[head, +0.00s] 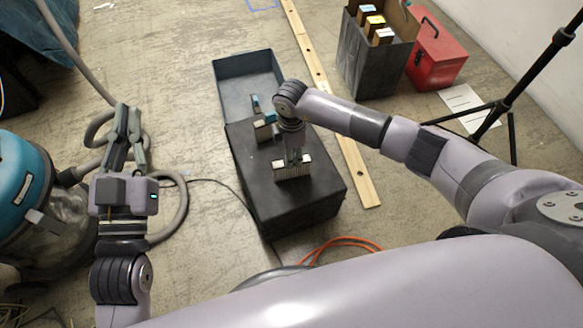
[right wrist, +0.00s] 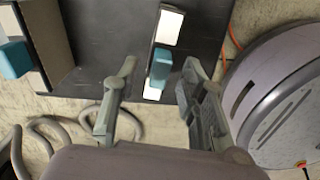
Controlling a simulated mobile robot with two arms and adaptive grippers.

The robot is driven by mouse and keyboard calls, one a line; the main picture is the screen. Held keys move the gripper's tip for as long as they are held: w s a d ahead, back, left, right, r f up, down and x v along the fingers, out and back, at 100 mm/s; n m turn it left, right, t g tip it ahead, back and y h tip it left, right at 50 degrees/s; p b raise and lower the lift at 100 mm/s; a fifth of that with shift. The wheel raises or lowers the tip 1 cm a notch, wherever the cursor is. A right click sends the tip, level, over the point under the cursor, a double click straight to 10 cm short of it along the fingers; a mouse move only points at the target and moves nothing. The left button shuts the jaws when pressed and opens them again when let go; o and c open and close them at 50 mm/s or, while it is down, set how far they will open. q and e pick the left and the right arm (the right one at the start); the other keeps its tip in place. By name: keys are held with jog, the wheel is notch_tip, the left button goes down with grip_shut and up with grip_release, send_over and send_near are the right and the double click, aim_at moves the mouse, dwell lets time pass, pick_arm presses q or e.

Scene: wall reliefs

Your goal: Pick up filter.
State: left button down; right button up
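A pleated filter (head: 292,171) stands upright on the top of a black box (head: 310,205) in the head view. My right gripper (head: 294,156) is directly above it and hides part of it. In the right wrist view a filter with a teal tab (right wrist: 161,70) shows edge-on between the spread fingers of my right gripper (right wrist: 160,75), with room on both sides. A second filter (head: 267,131) with a teal tab stands farther back on the box; one also shows at the left of the right wrist view (right wrist: 45,45). My left gripper (head: 128,112) is empty, its fingertips close together.
An open grey bin (head: 245,68) adjoins the box's far side. A wooden plank (head: 345,165) lies to its right. A teal vacuum (head: 20,185) with a grey hose is at left. A box of cartons (head: 372,62), a red case (head: 436,55) and a black tripod (head: 515,75) are right.

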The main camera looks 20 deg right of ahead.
jog(key=shift+c, duration=0.3)
grip_shut()
dwell(0.6)
